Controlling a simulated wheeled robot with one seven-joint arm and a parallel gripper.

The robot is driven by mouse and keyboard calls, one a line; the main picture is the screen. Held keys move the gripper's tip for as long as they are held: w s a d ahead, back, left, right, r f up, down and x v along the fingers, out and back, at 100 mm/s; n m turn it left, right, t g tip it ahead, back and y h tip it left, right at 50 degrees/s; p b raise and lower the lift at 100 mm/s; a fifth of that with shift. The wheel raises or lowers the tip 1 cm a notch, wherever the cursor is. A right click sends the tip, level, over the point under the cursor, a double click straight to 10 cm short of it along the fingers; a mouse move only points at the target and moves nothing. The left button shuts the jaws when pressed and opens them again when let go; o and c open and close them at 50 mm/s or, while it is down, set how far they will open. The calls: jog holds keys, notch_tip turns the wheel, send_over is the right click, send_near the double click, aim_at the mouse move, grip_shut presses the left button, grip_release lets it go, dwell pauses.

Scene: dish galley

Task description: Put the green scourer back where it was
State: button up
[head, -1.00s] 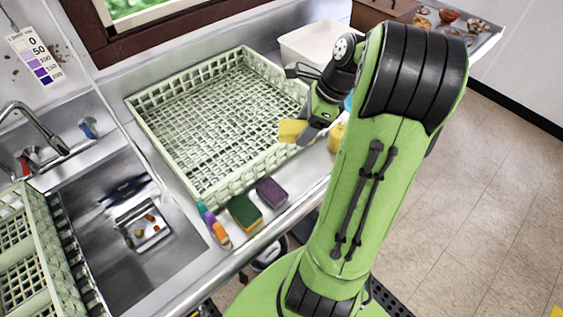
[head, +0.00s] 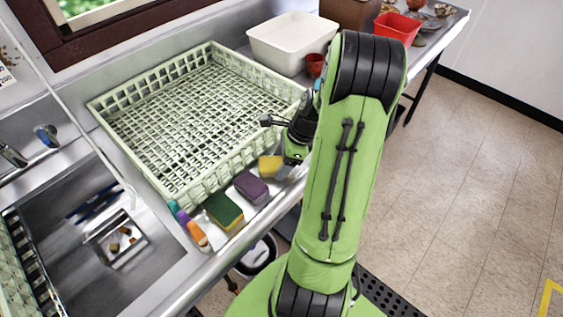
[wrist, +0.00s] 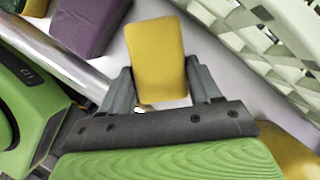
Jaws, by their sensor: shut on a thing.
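My gripper (wrist: 160,84) is shut on a yellow sponge block (wrist: 157,50), which also shows in the head view (head: 270,166), just right of a purple sponge (head: 251,188). Only yellow faces of the held block show; I cannot tell whether it has a green side. A scourer with a dark green top and yellow side (head: 223,210) lies on the counter strip left of the purple sponge. In the wrist view the purple sponge (wrist: 88,24) is at upper left, apart from the held block. Whether the held block touches the counter is unclear.
A pale green dish rack (head: 185,195) stands behind the row. An orange-and-purple item (head: 188,224) lies left of the scourer, beside the sink (head: 60,240). Another yellow thing (wrist: 292,152) shows at lower right in the wrist view. A white tub (head: 285,42) stands at the back.

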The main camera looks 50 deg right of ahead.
jog(key=o, duration=1)
jog(key=p+v, duration=0.4)
jog(key=v, duration=0.8)
jog(key=w+a+r+n+h, duration=0.1)
jog(key=a+r+n, duration=0.3)
jog(key=a+n, duration=0.35)
jog(key=a+r+n+h, duration=0.2)
jog(key=a+r+n, duration=0.35)
jog(key=a, duration=0.35)
jog(key=s+a+n+t, duration=0.1)
jog(key=s+a+n, duration=0.1)
jog(key=s+n, duration=0.1)
jog(key=s+a+r+n, duration=0.1)
jog(key=s+a+n, duration=0.2)
jog(key=n, duration=0.3)
jog(key=s+a+r+n+t, duration=0.1)
jog(key=s+a+n, duration=0.2)
jog(key=n, duration=0.1)
jog(key=shift+a+n+t, duration=0.25)
jog(key=shift+n+t, duration=0.05)
